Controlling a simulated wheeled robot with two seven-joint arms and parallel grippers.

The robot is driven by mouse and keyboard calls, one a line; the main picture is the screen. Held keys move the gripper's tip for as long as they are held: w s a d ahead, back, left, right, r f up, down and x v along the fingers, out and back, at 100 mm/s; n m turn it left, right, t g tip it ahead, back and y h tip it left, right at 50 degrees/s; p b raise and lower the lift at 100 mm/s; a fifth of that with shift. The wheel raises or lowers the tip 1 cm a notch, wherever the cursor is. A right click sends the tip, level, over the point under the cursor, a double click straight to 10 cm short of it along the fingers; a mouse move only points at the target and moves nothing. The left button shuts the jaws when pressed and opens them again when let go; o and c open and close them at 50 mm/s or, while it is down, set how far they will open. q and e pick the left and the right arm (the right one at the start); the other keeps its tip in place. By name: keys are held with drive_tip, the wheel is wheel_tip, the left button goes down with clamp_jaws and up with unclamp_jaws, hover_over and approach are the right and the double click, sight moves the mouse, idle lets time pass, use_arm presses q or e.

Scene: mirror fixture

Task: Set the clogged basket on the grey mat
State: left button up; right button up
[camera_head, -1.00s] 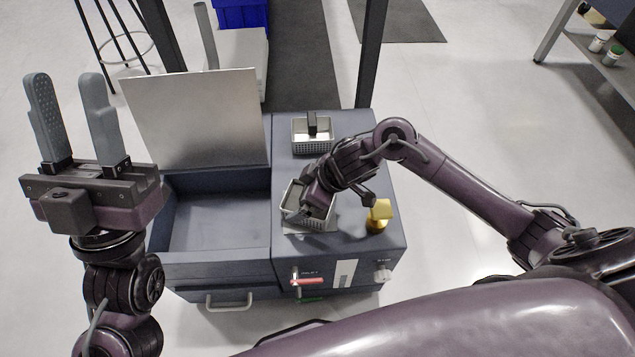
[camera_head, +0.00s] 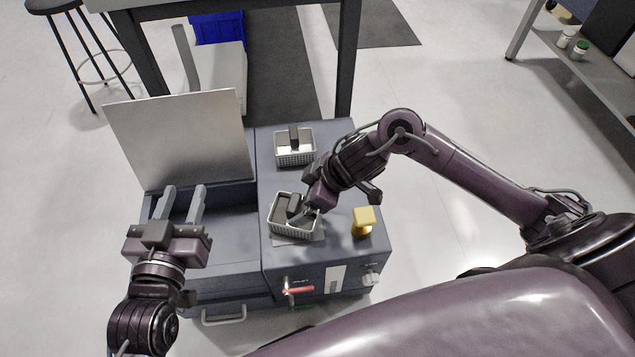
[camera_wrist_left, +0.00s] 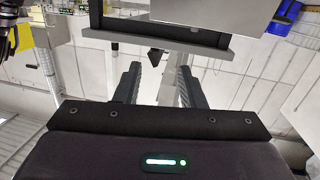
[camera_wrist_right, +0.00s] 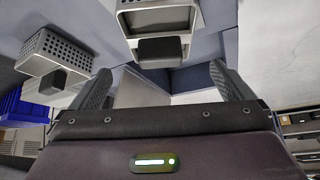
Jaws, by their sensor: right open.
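Two wire-mesh baskets with dark handles stand on the grey machine top: a far basket (camera_head: 295,157) and a near basket (camera_head: 284,229). I cannot tell for certain which is clogged; the far one has a bright patch inside. A flat grey patch (camera_head: 305,240), possibly the mat, shows under and beside the near basket. My right gripper (camera_head: 303,211) is open at the near basket's handle; that basket also shows ahead of the open fingers in the right wrist view (camera_wrist_right: 158,20). My left gripper (camera_head: 183,190) is open and empty above the open basin.
The open basin (camera_head: 225,225) is left of the baskets, with an upright metal lid (camera_head: 180,137) behind it. A yellow knob-like object (camera_head: 364,220) stands right of the near basket. A red-handled valve (camera_head: 297,291) is on the machine front. A stool (camera_head: 85,55) stands at far left.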

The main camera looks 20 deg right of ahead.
drive_tip(key=p+v, duration=0.2)
drive_tip(key=v, duration=0.2)
drive_tip(key=s+a+t+y, duration=0.3)
drive_tip(key=s+a, duration=0.1)
drive_tip(key=a, duration=0.9)
use_arm(q)
drive_tip(key=s+f+g+y, duration=0.1)
drive_tip(key=s+f+g, duration=0.2)
drive_tip(key=f, duration=0.3)
drive_tip(key=s+a+f+g+y, duration=0.1)
drive_tip(key=s+f+g, duration=0.2)
drive_tip(key=f, duration=0.4)
drive_tip(key=shift+s+g+y, duration=0.3)
drive_tip(key=shift+s+g, duration=0.1)
drive_tip(key=shift+g, duration=0.2)
use_arm(e)
drive_tip(key=s+d+m+h, duration=0.1)
drive_tip(key=m, duration=0.1)
drive_tip(key=s+d+f+m+h, duration=0.1)
drive_tip(key=s+d+m+t+h, duration=0.1)
drive_tip(key=m, duration=0.1)
drive_tip(key=shift+s+f+m+h, duration=0.1)
drive_tip(key=shift+f+m+h, duration=0.1)
drive_tip(key=shift+m+h, duration=0.1)
drive_tip(key=shift+a, duration=0.1)
